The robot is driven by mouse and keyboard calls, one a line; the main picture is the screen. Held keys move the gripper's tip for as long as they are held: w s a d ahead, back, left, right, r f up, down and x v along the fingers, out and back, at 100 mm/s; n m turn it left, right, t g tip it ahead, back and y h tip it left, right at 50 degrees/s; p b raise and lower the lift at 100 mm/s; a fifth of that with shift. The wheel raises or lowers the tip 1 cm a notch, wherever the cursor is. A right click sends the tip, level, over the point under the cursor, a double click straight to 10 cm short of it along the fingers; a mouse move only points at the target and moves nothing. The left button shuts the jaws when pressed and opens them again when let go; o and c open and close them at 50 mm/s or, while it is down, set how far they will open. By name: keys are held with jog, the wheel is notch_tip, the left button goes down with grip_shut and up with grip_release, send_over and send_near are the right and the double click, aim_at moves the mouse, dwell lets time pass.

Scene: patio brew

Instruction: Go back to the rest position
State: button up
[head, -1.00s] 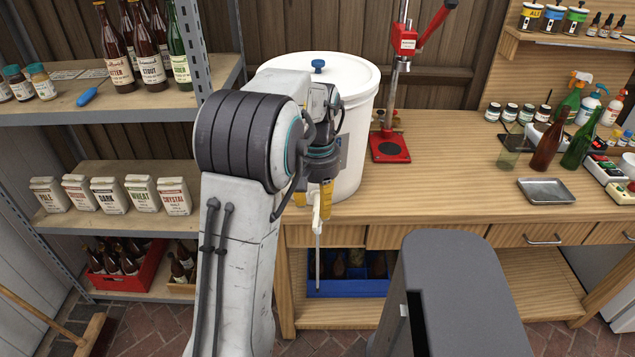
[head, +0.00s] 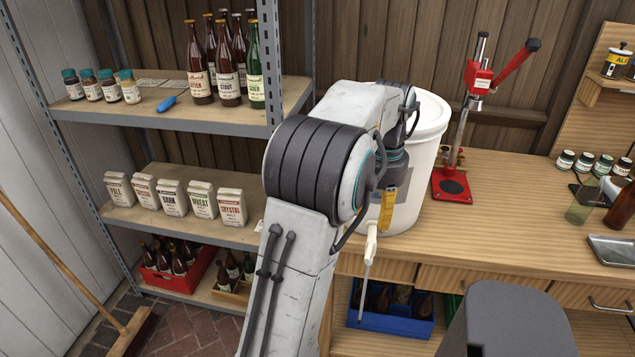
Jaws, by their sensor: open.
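My arm rises from the bottom of the head view and bends away toward the bench. My gripper (head: 386,210) points down in front of the white bucket (head: 428,150). Only a yellow part of it shows, and the arm hides the rest. It is open, and I see nothing held in it. A pale tap with a thin tube (head: 369,250) hangs just below it, at the bench's front edge. I cannot tell whether the gripper touches the tap.
A metal shelf (head: 190,116) with bottles, jars and malt bags stands at left. The wooden bench (head: 520,220) carries a red capper (head: 453,185) and a metal tray (head: 612,250). A blue crate (head: 395,322) sits below. A broom (head: 130,330) leans at far left.

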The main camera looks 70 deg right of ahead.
dwell(0.4)
jog(key=a+f+m, duration=0.1)
jog(key=a+f, duration=0.2)
jog(key=f, duration=0.4)
jog(key=w+a+n, duration=0.4)
jog(key=w+a, duration=0.9)
jog(key=w, duration=0.1)
jog(key=w+a+r+n+t, duration=0.1)
jog(key=w+a+n, duration=0.2)
jog(key=a+n, duration=0.2)
jog(key=w+a+r+n+t, duration=0.1)
jog(key=w+a+n, duration=0.3)
jog(key=a, duration=0.7)
jog(key=w+a+r+n+t, duration=0.1)
jog(key=w+a+r+n, duration=0.2)
jog(key=a+n, duration=0.3)
jog(key=shift+w+a+t, duration=0.3)
jog(key=shift+w+a, duration=0.3)
jog(key=shift+a, duration=0.95)
